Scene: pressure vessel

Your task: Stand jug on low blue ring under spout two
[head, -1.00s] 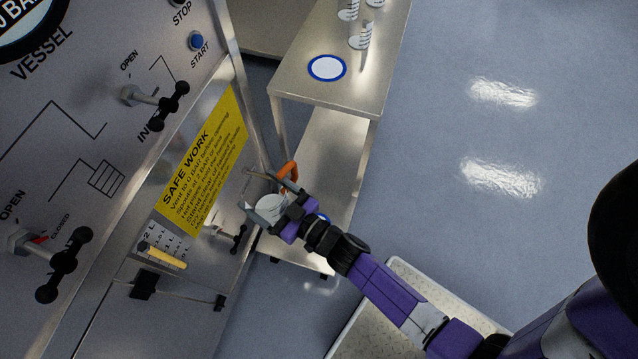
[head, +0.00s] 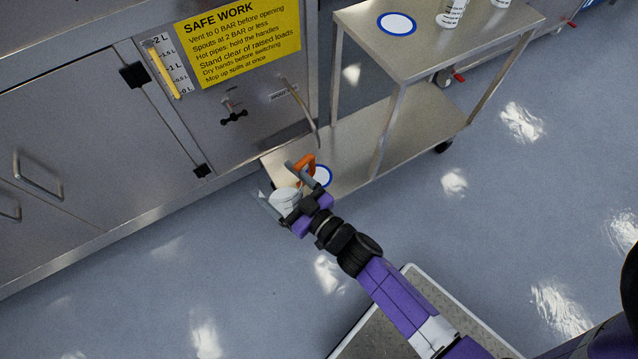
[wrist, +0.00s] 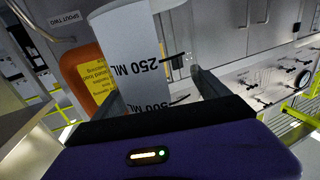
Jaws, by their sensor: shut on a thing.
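My gripper (head: 277,184) is shut on the jug (head: 286,200), which is white with an orange handle (head: 305,167). In the wrist view the jug (wrist: 135,50) sits between the fingers, with its volume marks turned upside down. The low blue ring (head: 322,176) has a white centre and lies on the cart's lower shelf, partly hidden by my gripper. The jug appears left of the ring in the head view, not over it; its height above the shelf is unclear. A thin spout (head: 304,108) slants down from the panel above the ring. The wrist view shows a SPOUT TWO label (wrist: 63,20).
The cart's upper shelf (head: 440,45) overhangs the back of the lower shelf (head: 362,160) and holds another blue ring (head: 397,23) and white vessels (head: 452,12). A cart leg (head: 388,130) stands right of the low ring. Open floor lies in front.

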